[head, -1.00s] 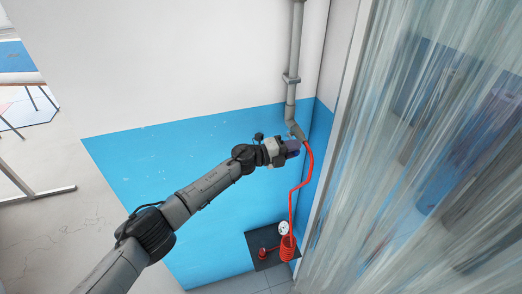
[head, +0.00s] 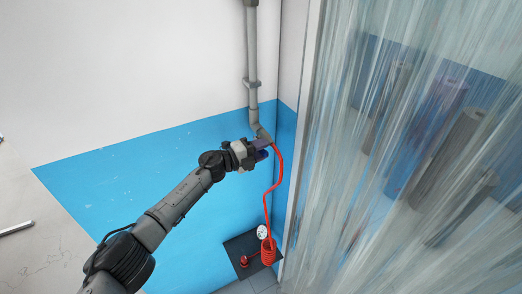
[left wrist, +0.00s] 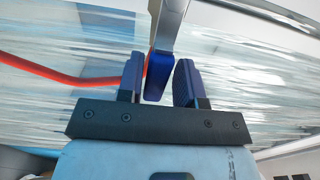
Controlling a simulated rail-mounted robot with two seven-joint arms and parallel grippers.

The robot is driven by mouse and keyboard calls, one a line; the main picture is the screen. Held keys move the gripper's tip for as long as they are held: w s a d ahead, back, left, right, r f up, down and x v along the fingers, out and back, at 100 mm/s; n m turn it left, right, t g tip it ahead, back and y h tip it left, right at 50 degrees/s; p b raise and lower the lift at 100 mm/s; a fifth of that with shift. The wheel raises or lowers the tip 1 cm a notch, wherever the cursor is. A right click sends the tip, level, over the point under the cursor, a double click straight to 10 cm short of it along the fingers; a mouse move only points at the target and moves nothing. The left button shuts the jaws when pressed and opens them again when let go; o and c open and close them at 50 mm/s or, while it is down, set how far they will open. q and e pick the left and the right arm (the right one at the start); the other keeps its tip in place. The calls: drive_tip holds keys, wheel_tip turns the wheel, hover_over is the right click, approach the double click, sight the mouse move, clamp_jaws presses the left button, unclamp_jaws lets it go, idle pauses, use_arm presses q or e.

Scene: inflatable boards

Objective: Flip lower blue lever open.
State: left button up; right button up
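The blue lever (left wrist: 158,76) shows in the left wrist view, hanging from a grey metal fitting (left wrist: 168,22). My left gripper (left wrist: 160,84) is open, with one dark purple finger on each side of the lever. The lever is nearer the left finger, and a gap shows on its right. Whether it touches the left finger I cannot tell. In the head view my left gripper (head: 262,150) is at the lower end of the grey wall pipe (head: 252,65), and the lever is hidden or too small to make out. My right gripper is not in view.
A red hose (head: 269,190) hangs from the pipe end to a coil above a dark floor plate with a gauge (head: 262,232). It passes beside the left finger in the wrist view (left wrist: 60,72). A translucent strip curtain (head: 400,150) stands close on the right.

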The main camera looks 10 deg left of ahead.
use_arm(q)
drive_tip(key=shift+o, duration=1)
drive_tip(key=shift+f, duration=0.1)
drive_tip(key=shift+a, duration=0.1)
drive_tip(key=b+v, duration=0.2)
drive_tip(key=v, duration=1.1)
drive_tip(key=shift+s+a, duration=0.2)
drive_tip(key=shift+s, duration=0.05)
